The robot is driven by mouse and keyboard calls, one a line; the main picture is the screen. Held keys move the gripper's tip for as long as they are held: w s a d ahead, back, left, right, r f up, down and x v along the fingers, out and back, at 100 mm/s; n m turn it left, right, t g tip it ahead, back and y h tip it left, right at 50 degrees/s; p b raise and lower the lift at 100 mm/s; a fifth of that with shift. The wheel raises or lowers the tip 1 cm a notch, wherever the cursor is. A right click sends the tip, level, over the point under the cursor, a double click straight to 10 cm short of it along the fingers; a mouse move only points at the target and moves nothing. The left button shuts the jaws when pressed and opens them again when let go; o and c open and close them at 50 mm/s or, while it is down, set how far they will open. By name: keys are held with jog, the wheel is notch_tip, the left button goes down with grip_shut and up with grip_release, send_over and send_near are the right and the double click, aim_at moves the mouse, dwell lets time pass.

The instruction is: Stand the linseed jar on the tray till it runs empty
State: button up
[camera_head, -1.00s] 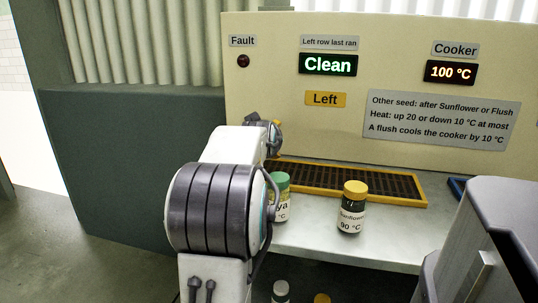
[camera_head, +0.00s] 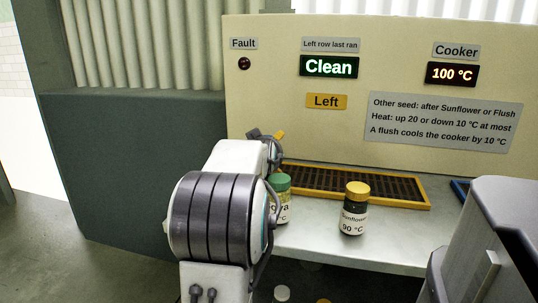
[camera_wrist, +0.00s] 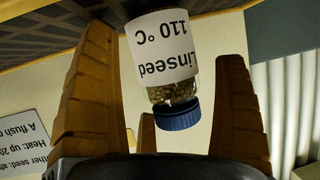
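The linseed jar (camera_wrist: 160,50), with a blue cap, dark seed and a white "Linseed 110 °C" label, shows in the wrist view, where the picture is upside down. Its base end meets the top edge of the picture, by the dark grid of the tray (camera_wrist: 50,46). My gripper (camera_wrist: 180,100) is open, its orange fingers on either side of the jar with gaps showing. Contact between base and tray is out of sight. In the head view the yellow-rimmed tray (camera_head: 424,206) lies on the shelf. My gripper (camera_head: 265,138) is at its left end, and my arm hides the jar.
A yellow-capped sunflower jar (camera_head: 354,208) and a green-capped jar (camera_head: 282,198), partly behind my arm, stand on the shelf before the tray. Panel displays (camera_head: 329,66) read Clean and 100 °C; a Left plate (camera_head: 326,102) is below. The fault lamp (camera_head: 244,64) looks dark.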

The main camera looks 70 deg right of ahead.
jog(key=shift+r, duration=0.1)
jog(key=p+v, duration=0.2)
jog(key=v, duration=0.4)
jog(key=shift+r, duration=0.1)
jog(key=shift+s+a+r+p, duration=0.15)
jog(key=shift+a+p, duration=0.15)
jog(key=shift+a, duration=0.4)
dwell(0.4)
